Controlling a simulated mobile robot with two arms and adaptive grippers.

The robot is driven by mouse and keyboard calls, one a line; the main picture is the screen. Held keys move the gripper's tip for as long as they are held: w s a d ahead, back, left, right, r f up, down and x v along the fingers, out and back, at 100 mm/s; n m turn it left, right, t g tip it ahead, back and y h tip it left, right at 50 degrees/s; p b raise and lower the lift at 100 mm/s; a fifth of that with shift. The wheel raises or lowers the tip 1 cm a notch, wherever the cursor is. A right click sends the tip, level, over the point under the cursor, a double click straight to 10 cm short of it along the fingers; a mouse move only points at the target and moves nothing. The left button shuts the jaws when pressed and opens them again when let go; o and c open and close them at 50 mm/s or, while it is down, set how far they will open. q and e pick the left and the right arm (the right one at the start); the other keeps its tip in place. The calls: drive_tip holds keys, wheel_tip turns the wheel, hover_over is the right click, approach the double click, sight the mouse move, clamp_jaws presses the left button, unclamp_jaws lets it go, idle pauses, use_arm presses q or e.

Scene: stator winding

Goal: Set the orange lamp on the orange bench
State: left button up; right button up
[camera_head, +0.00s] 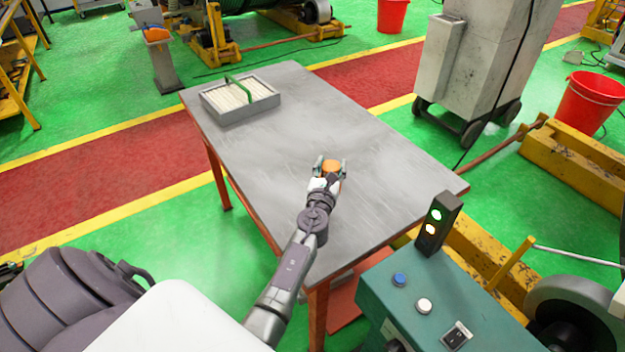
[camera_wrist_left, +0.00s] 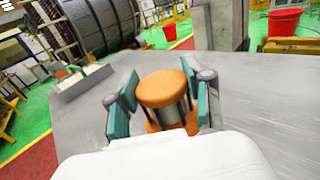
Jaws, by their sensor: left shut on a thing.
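The orange lamp (camera_wrist_left: 161,88) has a round orange top over a grey metallic body, with an orange part below. In the left wrist view it stands between the two finger pads of my left gripper (camera_wrist_left: 160,103), which is shut on it. In the head view the lamp (camera_head: 331,166) shows as a small orange top at my left gripper (camera_head: 330,170), over the near middle of the bench. The bench (camera_head: 290,120) has a bare grey metal top and orange legs. I cannot tell whether the lamp touches the bench top. My right gripper is not in view.
A grey tray with a green handle (camera_head: 240,112) sits at the bench's far left corner. A teal control box (camera_head: 410,300) with a signal light (camera_head: 437,222) stands at the near right. A grey cabinet (camera_head: 475,60) stands beyond the bench. Most of the bench top is clear.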

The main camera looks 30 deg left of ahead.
use_arm(q)
drive_tip(key=s+a+f+b, duration=0.1)
drive_tip(key=f, duration=0.1)
drive_tip(key=s+a+f+b, duration=0.1)
drive_tip(key=f+b, duration=0.1)
drive_tip(key=s+a+f+b, duration=0.1)
drive_tip(key=f, duration=0.1)
drive_tip(key=shift+a+f+b, duration=0.2)
drive_tip(key=shift+f+b, duration=0.2)
drive_tip(key=shift+w+r, duration=0.1)
drive_tip(key=o, duration=1.3)
drive_tip(key=shift+f, duration=0.2)
